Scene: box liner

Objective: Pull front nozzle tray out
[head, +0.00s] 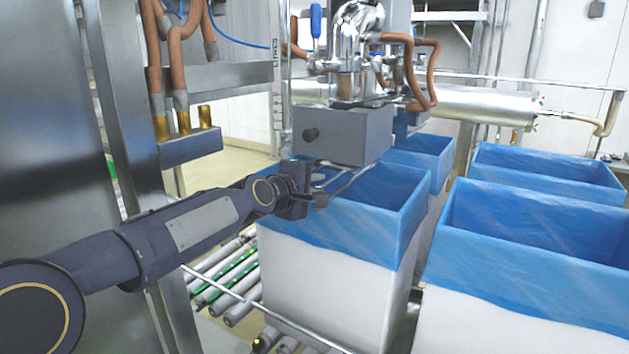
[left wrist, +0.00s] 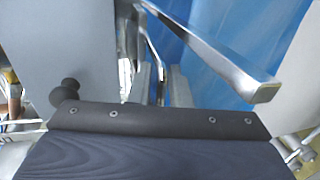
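A bright metal bar (head: 347,180) that looks like part of the nozzle tray runs under the grey nozzle housing (head: 345,135), over the front blue-lined box. In the left wrist view the metal bar (left wrist: 215,52) slants from upper left to a blunt end at the right. A thin rod (left wrist: 153,50) runs down from its far end to the fingers. My left gripper (head: 318,198) is right beside the bar, below the housing. In the left wrist view its fingers (left wrist: 165,85) are close together near the rod; whether they grip it is unclear. My right gripper is out of view.
The front blue-lined white box (head: 330,280) stands directly below on a roller conveyor (head: 235,285). More lined boxes (head: 530,225) stand at the right and behind. Hoses with brass ends (head: 185,122) hang at the left.

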